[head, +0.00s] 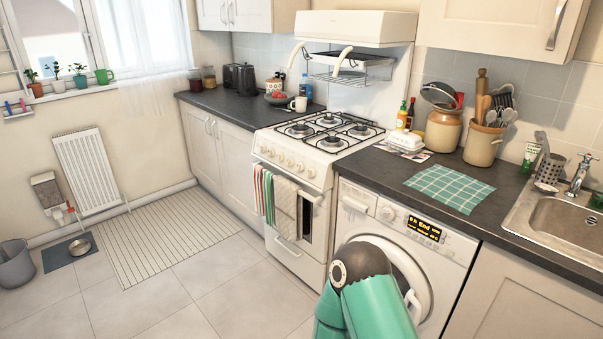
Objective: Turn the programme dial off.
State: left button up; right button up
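The white washing machine (454,246) stands under the dark counter, right of the cooker. The round programme dial (387,213) is on its top panel, between the detergent drawer (355,203) and the lit display (424,228). The display shows yellow text that seems to read "End". The dial is too small for me to tell its setting. The round door (420,276) is partly hidden behind a teal and black link of my arm, which rises from the bottom edge. Nothing visible touches the dial. Neither of my grippers shows in the head view.
The white cooker (300,217), with towels (284,207) on its front rail, stands left of the washer. The counter above holds a green checked cloth (449,188) and utensil pots (483,144). A sink (565,222) is at right. The floor at left is mostly free.

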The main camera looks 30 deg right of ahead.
aim_at(387, 214)
jog(key=z, duration=0.45)
jog(key=i, duration=1.2)
jog(key=z, duration=0.55)
jog(key=k, duration=0.85)
jog(key=z, duration=0.15)
jog(key=i, duration=0.9)
jog(key=u, duration=0.1)
